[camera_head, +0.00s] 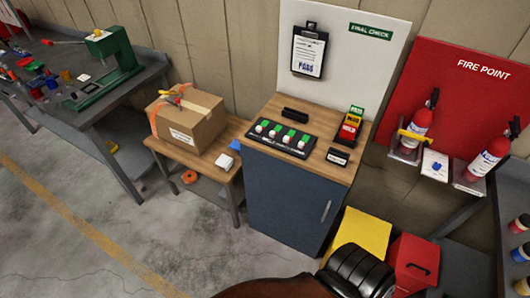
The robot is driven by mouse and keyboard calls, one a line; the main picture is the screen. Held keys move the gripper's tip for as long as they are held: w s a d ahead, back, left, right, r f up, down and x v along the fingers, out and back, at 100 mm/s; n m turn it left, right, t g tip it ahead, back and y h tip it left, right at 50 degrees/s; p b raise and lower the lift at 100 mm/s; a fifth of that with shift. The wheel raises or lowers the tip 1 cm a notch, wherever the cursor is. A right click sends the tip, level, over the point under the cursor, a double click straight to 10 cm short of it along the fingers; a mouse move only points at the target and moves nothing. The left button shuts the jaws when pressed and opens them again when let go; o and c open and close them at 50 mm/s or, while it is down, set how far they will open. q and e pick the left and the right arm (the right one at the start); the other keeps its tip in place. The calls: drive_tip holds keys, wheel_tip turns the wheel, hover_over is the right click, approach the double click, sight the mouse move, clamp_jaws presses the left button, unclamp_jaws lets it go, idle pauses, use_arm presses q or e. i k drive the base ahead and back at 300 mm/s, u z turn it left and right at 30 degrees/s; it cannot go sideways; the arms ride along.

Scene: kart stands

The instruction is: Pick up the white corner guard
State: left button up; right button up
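A small white piece (225,161), which looks like the white corner guard, lies near the front right corner of a low wooden-topped table (197,162). A small blue piece (236,146) lies just behind it, close to the table's right edge. A taped cardboard box (187,122) stands on the same table to the left and behind, with a red and yellow tool on top. Neither of my grippers shows in the head view, so nothing is seen touching the white piece.
A dark blue cabinet (286,199) with a wooden top stands right of the low table. A yellow bin (361,238), a red bin (410,262) and black tyres (357,269) are at the lower right. Grey floor (130,210) is open in front of the table.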

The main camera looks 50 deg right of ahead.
sight(224, 161)
drive_tip(key=z, duration=1.2)
